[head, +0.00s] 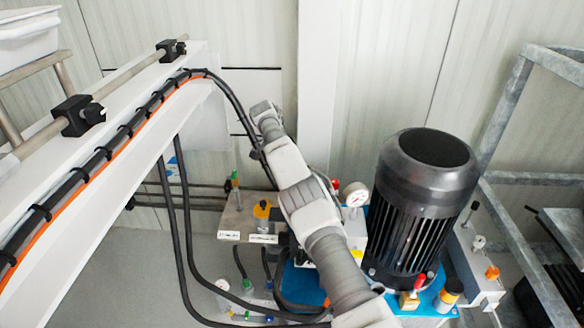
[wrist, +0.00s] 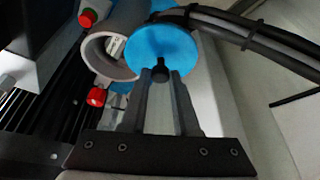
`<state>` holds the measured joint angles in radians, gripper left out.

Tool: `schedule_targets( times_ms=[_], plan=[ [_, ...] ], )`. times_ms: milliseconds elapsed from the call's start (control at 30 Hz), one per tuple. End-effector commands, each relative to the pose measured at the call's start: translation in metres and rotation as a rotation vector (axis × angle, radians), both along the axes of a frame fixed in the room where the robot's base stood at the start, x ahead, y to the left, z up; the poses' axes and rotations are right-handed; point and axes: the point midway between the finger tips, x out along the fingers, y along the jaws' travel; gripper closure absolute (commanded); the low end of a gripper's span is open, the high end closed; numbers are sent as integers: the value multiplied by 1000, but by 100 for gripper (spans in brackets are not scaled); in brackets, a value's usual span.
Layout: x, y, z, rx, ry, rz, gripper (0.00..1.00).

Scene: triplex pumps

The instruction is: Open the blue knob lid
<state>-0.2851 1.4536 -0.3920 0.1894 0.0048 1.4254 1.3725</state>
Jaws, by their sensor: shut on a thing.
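The blue round lid (wrist: 163,48) with a small black knob (wrist: 160,72) is at the top middle of the wrist view. My gripper (wrist: 160,76) is shut on the black knob, one finger on each side. The lid is beside a grey cylinder (wrist: 96,58) and overlaps its right edge. The cylinder's mouth is largely uncovered, with a pale part inside. I cannot tell whether lid and rim touch. In the head view my arm hides the gripper, and I cannot make out the lid.
Black cables (wrist: 262,36) run close to the lid's right. Red knobs (wrist: 97,96) are left of my fingers. A large black motor (head: 425,200) stands right of my arm. A white beam (head: 100,170) with cables is at left, and a gauge (head: 355,194) is near the arm.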

Motion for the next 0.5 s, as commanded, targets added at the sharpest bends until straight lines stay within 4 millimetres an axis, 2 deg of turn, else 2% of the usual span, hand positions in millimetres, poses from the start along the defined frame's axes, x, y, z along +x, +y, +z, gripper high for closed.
schedule_targets(
  times_ms=[33,67,200,500],
  plan=[
    [-1,0,-1,2,6,-2,100],
    [-1,0,-1,2,6,-2,66],
    [-1,0,-1,1,4,-1,42],
    [0,0,0,0,1,0,42]
  ],
)
